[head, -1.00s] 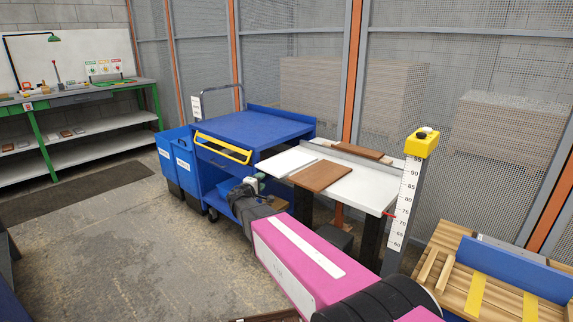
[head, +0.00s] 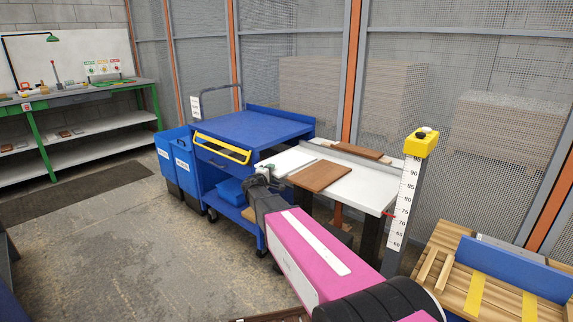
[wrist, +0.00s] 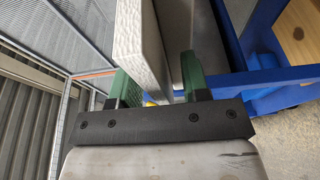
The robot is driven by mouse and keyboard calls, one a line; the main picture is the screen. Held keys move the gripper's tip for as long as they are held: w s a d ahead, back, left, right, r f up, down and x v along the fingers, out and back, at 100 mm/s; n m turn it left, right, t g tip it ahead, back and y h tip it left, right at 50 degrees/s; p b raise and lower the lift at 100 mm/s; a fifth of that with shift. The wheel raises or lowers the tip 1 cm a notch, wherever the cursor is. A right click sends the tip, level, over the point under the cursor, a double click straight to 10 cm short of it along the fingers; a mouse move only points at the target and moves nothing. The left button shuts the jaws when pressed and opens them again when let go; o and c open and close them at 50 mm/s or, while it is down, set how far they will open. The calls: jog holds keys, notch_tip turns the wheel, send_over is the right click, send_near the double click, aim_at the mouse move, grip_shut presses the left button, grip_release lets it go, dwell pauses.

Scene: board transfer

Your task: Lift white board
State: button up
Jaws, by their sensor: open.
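The white board (head: 291,160) lies on the white table (head: 345,190), left of a brown board (head: 320,176) in the head view. My gripper (head: 266,171) is at the board's near left end. In the wrist view, the board (wrist: 148,42) shows as a thick pale slab reaching between the green fingers of my gripper (wrist: 157,72). The fingers are open, one on each side of the slab. A gap shows on the right finger's side; contact with the left finger cannot be told.
A blue cart (head: 250,127) with a yellow handle stands directly left of the table. A narrow brown strip (head: 360,149) lies at the table's back. A yellow-topped height gauge (head: 408,195) stands at its front right. Blue bins (head: 180,165) stand left of the cart.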

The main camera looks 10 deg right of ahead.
jog(key=shift+w+d, duration=0.2)
jog(key=shift+w, duration=0.05)
grip_shut()
jog(key=shift+r, duration=0.1)
